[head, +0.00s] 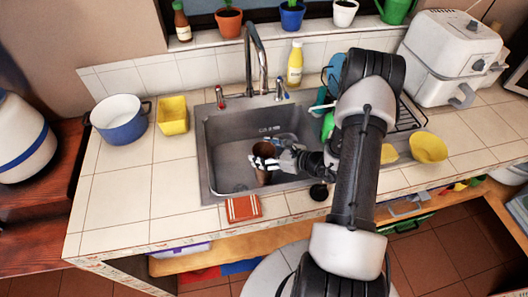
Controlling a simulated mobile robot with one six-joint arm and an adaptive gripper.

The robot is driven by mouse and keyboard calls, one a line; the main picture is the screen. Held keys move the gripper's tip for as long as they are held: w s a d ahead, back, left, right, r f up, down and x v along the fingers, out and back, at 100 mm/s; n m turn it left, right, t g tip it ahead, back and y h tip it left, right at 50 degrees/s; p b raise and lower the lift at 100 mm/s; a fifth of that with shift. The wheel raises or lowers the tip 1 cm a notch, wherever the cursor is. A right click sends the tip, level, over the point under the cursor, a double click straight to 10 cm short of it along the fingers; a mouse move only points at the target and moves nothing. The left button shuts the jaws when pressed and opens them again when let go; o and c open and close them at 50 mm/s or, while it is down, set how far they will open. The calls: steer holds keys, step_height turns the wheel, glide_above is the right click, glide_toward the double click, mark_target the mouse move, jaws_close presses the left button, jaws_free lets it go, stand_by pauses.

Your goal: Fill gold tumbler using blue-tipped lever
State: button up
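The gold tumbler (265,149), brownish in this light, is upright in or just above the grey sink basin, left of my arm. My gripper (263,163) reaches in from the right with its pale fingers around the tumbler's side and looks shut on it. The fingers hide part of the cup. The blue-tipped lever (281,90) stands at the back rim of the sink, right of the tall grey faucet (256,55). A red-tipped lever (219,97) stands left of the faucet. No water stream shows.
A blue pot (120,123) and yellow container (172,115) stand left of the sink (228,185). A yellow bottle (295,64) is behind the blue-tipped lever. An orange sponge or cloth (243,208) lies at the front edge. My arm hides part of the dish rack (408,115) at right.

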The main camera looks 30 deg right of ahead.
steer(key=shift+o, duration=1.3)
